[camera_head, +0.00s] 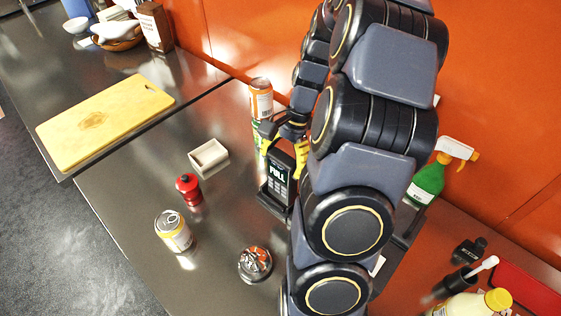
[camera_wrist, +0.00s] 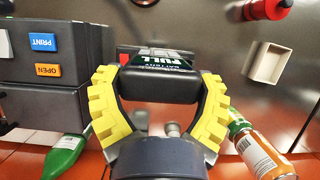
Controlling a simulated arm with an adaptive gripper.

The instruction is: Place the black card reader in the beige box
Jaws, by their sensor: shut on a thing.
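The black card reader (camera_head: 276,183) has a display reading "FULL". My gripper (camera_head: 283,152) has its yellow-padded fingers closed on its upper end in the head view. In the wrist view the card reader (camera_wrist: 160,87) lies between the two fingers of my gripper (camera_wrist: 159,90). I cannot tell whether its lower end touches the counter. The beige box (camera_head: 209,158) is small, open-topped and empty, on the counter left of the card reader. It also shows at the upper right of the wrist view (camera_wrist: 268,64).
An orange can (camera_head: 260,98) is behind my gripper. A dark machine with PRINT and OPEN labels (camera_wrist: 40,75) is close by. A green spray bottle (camera_head: 427,182) stands right.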

